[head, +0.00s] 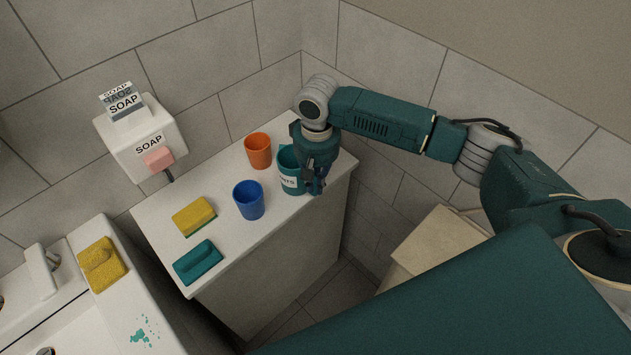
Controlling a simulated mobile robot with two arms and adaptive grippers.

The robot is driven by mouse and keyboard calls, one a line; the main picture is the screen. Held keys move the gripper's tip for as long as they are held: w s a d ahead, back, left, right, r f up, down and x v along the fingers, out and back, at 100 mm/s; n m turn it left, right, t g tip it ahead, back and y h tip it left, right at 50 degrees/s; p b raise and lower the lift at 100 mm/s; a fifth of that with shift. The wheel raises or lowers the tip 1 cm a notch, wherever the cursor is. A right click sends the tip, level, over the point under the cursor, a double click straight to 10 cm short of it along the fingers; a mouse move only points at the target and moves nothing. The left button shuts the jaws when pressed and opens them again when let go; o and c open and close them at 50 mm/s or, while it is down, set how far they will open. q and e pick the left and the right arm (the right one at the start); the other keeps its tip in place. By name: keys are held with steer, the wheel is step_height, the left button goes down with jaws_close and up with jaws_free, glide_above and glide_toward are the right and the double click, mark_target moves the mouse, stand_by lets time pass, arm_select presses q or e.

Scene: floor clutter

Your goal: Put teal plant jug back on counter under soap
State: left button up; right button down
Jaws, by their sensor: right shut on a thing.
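The teal plant jug (289,178), with a white label, is upright at the right part of the white counter (236,258). My right gripper (315,186) is at the jug's right side and shut on it, covering that side. I cannot tell whether the jug's base touches the counter top. The white soap dispenser (140,140) with SOAP labels is on the wall above the counter's left end. My left gripper is not in view.
An orange cup (258,151) and a blue cup (249,200) stand left of the jug. A yellow sponge (194,216) and a teal sponge (198,262) lie further left. A sink (60,310) with a yellow sponge (101,265) is at lower left. A beige box (440,242) is at right.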

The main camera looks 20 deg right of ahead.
steer(key=shift+f, duration=0.15)
steer(key=c, duration=1.8)
jaws_free()
steer(key=shift+f, duration=0.1)
step_height(320, 180, up, 12)
steer(key=shift+d+r+b, duration=0.1)
steer(key=shift+r+b, duration=0.05)
steer(key=shift+b, duration=0.95)
